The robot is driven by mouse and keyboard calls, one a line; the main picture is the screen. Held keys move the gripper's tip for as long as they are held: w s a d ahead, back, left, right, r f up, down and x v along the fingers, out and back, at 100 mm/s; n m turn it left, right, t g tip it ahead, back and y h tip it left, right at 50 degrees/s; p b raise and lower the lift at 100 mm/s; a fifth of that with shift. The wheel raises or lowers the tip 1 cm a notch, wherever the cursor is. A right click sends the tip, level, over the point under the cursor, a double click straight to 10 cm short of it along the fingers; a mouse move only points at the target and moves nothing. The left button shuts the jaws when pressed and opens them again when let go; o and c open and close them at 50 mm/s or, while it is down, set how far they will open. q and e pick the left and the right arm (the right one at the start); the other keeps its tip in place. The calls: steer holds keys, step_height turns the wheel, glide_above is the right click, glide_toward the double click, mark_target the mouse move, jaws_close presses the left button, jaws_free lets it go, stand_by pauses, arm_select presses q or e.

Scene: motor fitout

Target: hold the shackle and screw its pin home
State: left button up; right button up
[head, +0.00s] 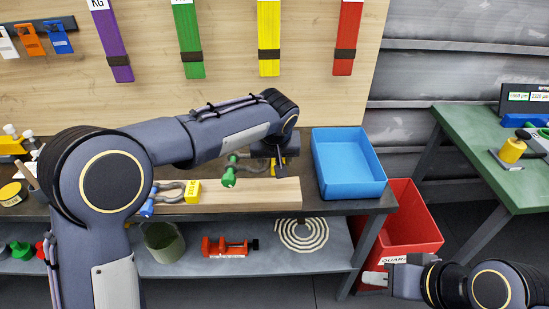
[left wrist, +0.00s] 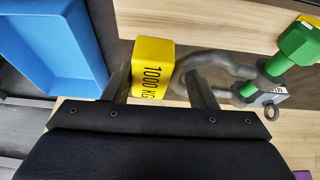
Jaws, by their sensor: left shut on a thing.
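A grey shackle (left wrist: 222,62) lies over the bench, with a yellow block marked 1000 KG (left wrist: 153,68) at its bow end. My left gripper (head: 278,160) is shut on the yellow block; its fingers (left wrist: 158,88) stand either side of it in the left wrist view. A green pin (left wrist: 298,45) crosses the shackle's mouth; its thick head stands off from the near ear, with green shank showing.
A second shackle with a blue pin (head: 147,207) and yellow block (head: 192,191) lies left on the bench. A blue bin (head: 350,186) stands close right of my left gripper. A red bin (head: 412,222) is beside the bench. A wooden board (head: 250,197) lies along the front.

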mark_target(275, 191)
arm_select(q)
steer(key=shift+f, duration=0.25)
steer(key=shift+f+b, duration=4.1)
steer(key=shift+f, duration=0.8)
steer(key=o, duration=1.3)
steer(key=shift+f, duration=0.1)
steer(key=shift+c, duration=0.5)
steer(key=c, duration=1)
